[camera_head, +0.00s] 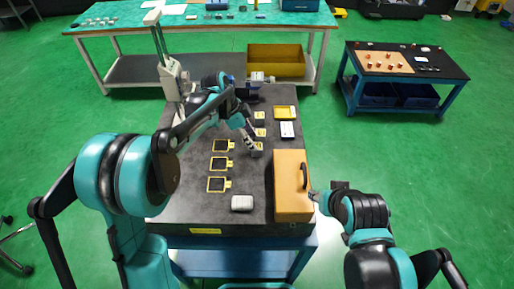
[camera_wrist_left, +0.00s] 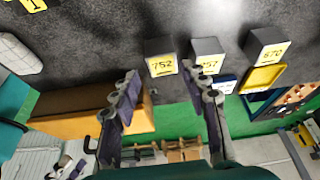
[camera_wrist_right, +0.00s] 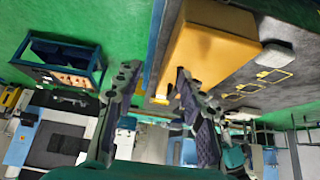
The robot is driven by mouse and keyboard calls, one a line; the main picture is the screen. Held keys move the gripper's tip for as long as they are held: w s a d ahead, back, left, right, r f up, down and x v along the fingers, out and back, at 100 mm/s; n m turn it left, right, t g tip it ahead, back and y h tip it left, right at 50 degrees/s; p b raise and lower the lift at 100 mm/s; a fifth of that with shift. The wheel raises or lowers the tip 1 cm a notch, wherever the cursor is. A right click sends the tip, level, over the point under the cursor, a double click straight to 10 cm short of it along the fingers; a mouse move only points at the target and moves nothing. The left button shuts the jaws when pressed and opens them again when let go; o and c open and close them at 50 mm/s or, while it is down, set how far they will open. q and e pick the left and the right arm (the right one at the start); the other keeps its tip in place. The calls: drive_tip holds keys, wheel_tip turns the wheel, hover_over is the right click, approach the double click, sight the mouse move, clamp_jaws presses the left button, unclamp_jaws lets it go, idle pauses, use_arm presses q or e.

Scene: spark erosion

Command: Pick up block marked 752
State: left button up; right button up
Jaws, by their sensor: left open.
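The block marked 752 (camera_wrist_left: 161,66) is a small grey block with a yellow label in the left wrist view. It stands on the dark table top. In the head view it appears to be the nearest block (camera_head: 257,149) of a short row. My left gripper (camera_head: 249,138) is open and empty, close to this block. In the left wrist view the block shows beyond and between the two fingertips (camera_wrist_left: 164,64). My right gripper (camera_wrist_right: 156,72) is open and empty, beside the table's right edge near the orange box.
Two similar blocks (camera_wrist_left: 207,50) (camera_wrist_left: 268,48) stand in the row beside it. An orange box with a handle (camera_head: 288,185) lies at the table's right edge. Yellow frames (camera_head: 219,163) and a light rounded box (camera_head: 242,203) lie left of it. A yellow tray (camera_head: 285,112) lies farther back.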

use_arm(q)
drive_tip(key=b+x, duration=0.1)
drive_tip(key=x, duration=0.4)
drive_tip(key=shift+w+f+b, duration=0.15)
drive_tip(key=shift+f+b, duration=0.05)
drive_tip(key=shift+b, duration=0.2)
drive_tip(key=shift+r, duration=0.1)
clamp_jaws()
drive_tip(key=shift+r, duration=0.1)
